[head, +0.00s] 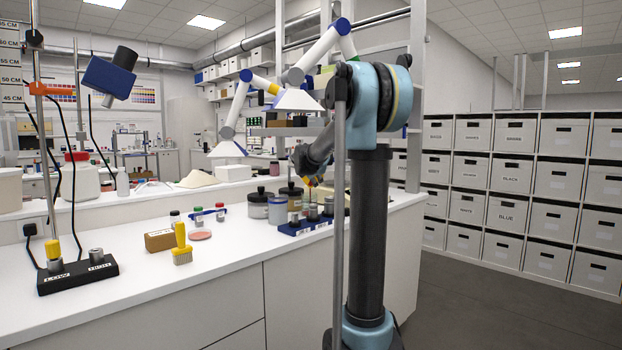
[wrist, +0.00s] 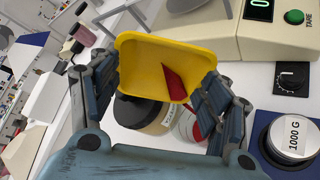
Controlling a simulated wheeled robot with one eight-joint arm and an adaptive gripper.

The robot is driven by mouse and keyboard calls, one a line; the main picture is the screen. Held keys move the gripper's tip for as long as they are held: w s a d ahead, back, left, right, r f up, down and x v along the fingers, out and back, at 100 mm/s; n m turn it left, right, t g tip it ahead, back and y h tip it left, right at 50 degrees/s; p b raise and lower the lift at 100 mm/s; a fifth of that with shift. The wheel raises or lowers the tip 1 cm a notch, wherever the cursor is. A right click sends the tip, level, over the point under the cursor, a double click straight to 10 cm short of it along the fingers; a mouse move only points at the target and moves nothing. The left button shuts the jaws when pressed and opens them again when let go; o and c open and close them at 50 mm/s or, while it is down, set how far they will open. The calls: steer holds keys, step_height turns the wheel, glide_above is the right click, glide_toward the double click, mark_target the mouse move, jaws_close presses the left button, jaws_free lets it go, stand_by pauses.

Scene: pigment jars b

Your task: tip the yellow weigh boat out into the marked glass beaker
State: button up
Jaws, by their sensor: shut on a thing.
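The yellow weigh boat (wrist: 145,60) is between the fingers of my gripper (wrist: 160,78) in the wrist view, which is shut on it. A dark red patch, seemingly pigment, lies in the boat. In the head view my gripper (head: 310,178) is above the back of the counter, with a small bit of yellow at its fingers. Just below the boat in the wrist view is a clear, rounded thing with red lines (wrist: 186,127), probably the marked glass beaker. The boat and a finger hide much of it. I cannot make out the beaker in the head view.
A labelled jar (wrist: 152,116) stands beneath the boat.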

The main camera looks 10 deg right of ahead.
steer(key=shift+s+a+f+n+t+h, duration=0.25)
steer(key=shift+s+t, duration=0.15)
steer(key=shift+t, duration=0.45)
steer(key=shift+s+a+f+n+t+h, duration=0.1)
steer(key=shift+s+a+n+t+h, duration=0.25)
steer(key=shift+t, duration=0.55)
steer(key=shift+s+a+f+n+t+h, duration=0.1)
steer(key=shift+s+a+f+t+h, duration=0.1)
steer(key=shift+s+t, duration=0.5)
steer(key=shift+t, duration=0.35)
steer(key=shift+w, duration=0.1)
steer(key=shift+w+d+r+m+g, duration=0.15)
steer(key=shift+w+r+g, duration=0.05)
steer(key=shift+g, duration=0.35)
steer(key=shift+w+d+r+m+g, duration=0.15)
steer(key=shift+w+r+g, duration=0.05)
steer(key=shift+g, duration=0.35)
